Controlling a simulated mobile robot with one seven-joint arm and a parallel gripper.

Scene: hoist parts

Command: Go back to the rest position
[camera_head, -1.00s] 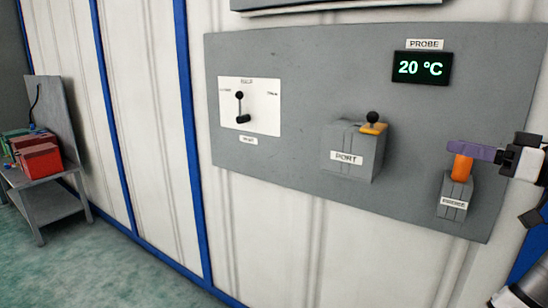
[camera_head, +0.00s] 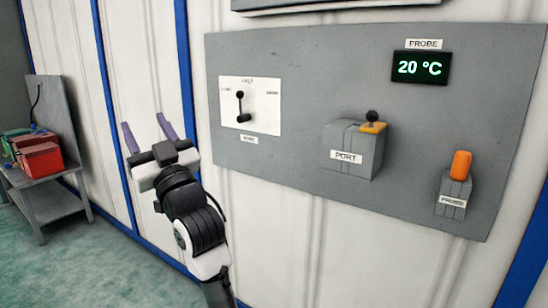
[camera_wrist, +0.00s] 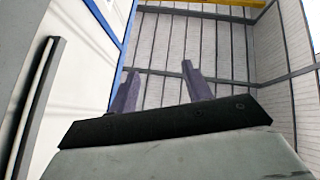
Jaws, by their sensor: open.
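My gripper (camera_head: 149,134) is raised in front of the white wall, left of the grey panel (camera_head: 300,160) in the head view. Its two purple fingers are spread apart with nothing between them. In the wrist view the fingers (camera_wrist: 157,90) point up toward a far ribbed wall, with only free space between them. The orange probe (camera_head: 461,165) stands upright in its grey holder (camera_head: 453,193) at the panel's right end, clear of my gripper.
The panel carries a lever plate (camera_head: 250,106), a grey PORT box (camera_head: 352,149) with a black knob, and a display (camera_head: 421,68) reading 20 °C. A grey table (camera_head: 52,203) with red boxes (camera_head: 39,159) stands at the far left. The green floor between is clear.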

